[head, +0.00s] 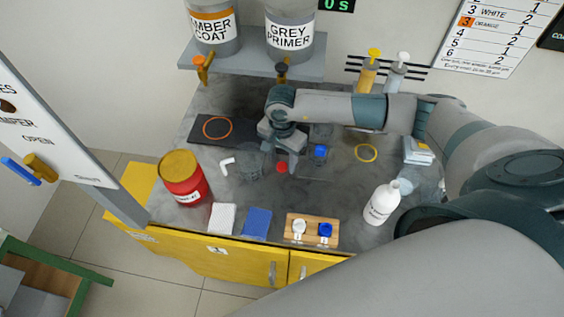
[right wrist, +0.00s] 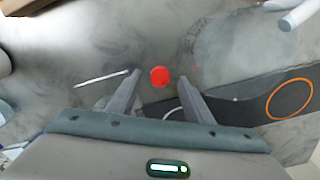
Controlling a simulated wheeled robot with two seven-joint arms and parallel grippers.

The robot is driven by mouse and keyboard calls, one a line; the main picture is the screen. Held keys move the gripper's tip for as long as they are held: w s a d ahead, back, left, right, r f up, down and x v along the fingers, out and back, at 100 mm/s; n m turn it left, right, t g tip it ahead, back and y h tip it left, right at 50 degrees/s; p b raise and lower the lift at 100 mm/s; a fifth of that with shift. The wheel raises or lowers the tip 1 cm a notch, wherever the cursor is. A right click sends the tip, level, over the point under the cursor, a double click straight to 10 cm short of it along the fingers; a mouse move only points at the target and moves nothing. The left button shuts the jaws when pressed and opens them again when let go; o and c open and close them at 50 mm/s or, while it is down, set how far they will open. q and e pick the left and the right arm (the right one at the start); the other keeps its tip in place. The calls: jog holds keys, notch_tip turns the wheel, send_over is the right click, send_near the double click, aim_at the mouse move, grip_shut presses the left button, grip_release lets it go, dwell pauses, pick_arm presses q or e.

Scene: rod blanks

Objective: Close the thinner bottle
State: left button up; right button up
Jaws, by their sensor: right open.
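A white bottle (head: 382,205) with a small dark label stands upright at the right of the grey worktop; I cannot read the label, and whether its neck is capped is unclear. A small red round cap-like piece (head: 282,168) lies on the worktop near the middle. It also shows in the right wrist view (right wrist: 159,77), in line with the gap between my fingertips. My right gripper (head: 288,158) is open and empty, pointing down just above and beside the red piece. My left gripper is in neither view.
A wooden block (head: 312,243) holds a white and a blue piece at the front edge. A blue piece (head: 320,152) lies right of my gripper. A shelf (head: 245,66) hangs behind.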

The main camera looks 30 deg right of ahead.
aim_at(282, 166)
jog(key=shift+f, duration=0.55)
jog(key=c, duration=1.1)
jog(key=shift+r, duration=0.15)
jog(key=shift+r+b, duration=0.4)
jog(key=shift+r, duration=0.2)
jog(key=shift+r+b, duration=1.6)
jog(key=shift+r, duration=2.7)
